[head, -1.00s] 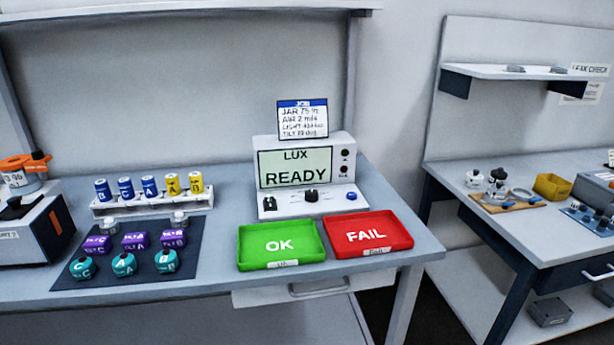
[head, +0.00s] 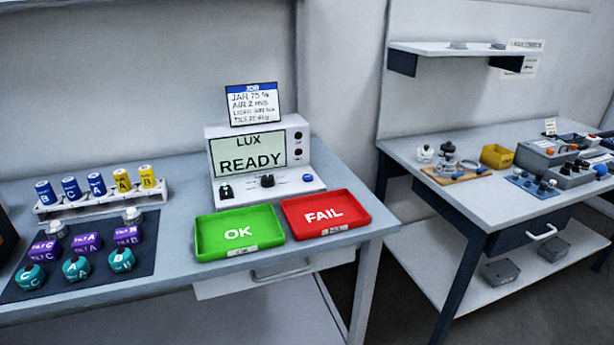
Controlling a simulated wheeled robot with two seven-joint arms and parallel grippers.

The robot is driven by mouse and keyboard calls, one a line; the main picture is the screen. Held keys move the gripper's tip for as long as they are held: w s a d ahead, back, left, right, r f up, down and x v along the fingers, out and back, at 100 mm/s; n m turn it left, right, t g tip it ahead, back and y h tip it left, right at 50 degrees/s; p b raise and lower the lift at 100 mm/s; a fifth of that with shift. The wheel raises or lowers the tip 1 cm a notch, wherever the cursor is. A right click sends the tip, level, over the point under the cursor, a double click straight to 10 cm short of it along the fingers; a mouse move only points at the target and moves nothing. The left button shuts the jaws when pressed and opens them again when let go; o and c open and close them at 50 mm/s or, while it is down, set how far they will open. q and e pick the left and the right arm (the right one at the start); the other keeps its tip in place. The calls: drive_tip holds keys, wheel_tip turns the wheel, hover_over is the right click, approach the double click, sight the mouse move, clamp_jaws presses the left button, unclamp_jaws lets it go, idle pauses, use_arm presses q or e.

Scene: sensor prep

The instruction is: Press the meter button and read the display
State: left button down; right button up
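The meter (head: 262,188) is a white box with a sloped front, standing on the bench behind two trays. Its display (head: 248,155) reads "LUX" and, below it, "READY". A blue button (head: 307,178) sits at the right of its front panel. A black knob (head: 267,181) is at the panel's middle, and a small dark part is at its left. A job card (head: 253,104) stands above the meter, with lines for jar, air, light and tilt; its small figures are hard to read. Neither of my grippers shows in the head view.
A green OK tray (head: 212,251) and a red FAIL tray (head: 345,232) lie empty in front of the meter. A rack (head: 105,205) of blue and yellow cylinders and a dark mat (head: 88,285) with several sensors are at left. A second bench (head: 400,150) stands right, across a gap.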

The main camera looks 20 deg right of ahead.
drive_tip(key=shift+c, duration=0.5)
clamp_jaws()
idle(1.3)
